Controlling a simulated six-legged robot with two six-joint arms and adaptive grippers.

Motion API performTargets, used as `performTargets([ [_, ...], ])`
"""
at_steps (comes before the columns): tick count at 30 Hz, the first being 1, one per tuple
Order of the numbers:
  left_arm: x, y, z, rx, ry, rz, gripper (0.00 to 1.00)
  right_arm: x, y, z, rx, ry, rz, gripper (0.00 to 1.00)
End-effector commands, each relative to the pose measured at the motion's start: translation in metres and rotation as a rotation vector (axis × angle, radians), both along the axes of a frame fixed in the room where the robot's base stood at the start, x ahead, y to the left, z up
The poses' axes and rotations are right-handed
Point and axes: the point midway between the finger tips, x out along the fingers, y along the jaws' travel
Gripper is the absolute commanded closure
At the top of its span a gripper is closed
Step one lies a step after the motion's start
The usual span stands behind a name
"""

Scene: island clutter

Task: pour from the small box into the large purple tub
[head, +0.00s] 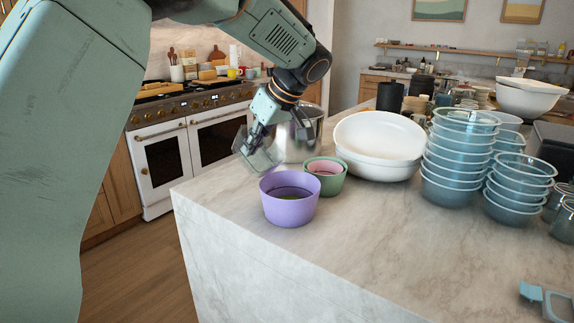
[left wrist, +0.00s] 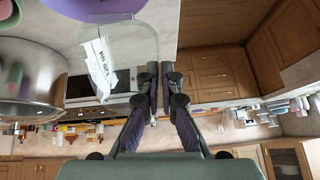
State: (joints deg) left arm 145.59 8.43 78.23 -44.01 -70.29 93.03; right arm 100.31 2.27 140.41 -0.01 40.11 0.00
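The small box (head: 254,158) is clear and see-through, and hangs tilted beside the purple tub's upper left. My left gripper (head: 262,134) is above it, and in the left wrist view its fingers (left wrist: 159,88) are close together on the box's edge. In that view the clear box (left wrist: 135,48) shows a white label with dark print; I cannot make out any contents. The large purple tub (head: 289,212) stands upright on the counter, with something green low inside. Part of it shows at the top of the wrist view (left wrist: 95,8). My right gripper is not in view.
A green tub with a pink inside (head: 326,181) stands close behind the purple tub. A steel pot (head: 300,138), white bowls (head: 380,165) and stacked clear blue bowls (head: 452,190) stand behind and right. The marble counter (head: 350,250) is clear in front.

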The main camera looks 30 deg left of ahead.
Motion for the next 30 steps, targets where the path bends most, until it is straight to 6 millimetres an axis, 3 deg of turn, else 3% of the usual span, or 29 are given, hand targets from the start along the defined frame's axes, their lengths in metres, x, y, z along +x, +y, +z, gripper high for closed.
performTargets([
  [8,0.000,0.003,0.000,-0.017,-0.005,0.000,1.00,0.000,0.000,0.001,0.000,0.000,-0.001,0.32],
  [21,-0.009,0.040,0.006,-0.329,-0.067,-0.001,1.00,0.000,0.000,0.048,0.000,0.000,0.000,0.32],
  [30,-0.009,0.042,0.003,-0.346,-0.070,-0.003,1.00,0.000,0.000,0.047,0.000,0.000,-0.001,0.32],
])
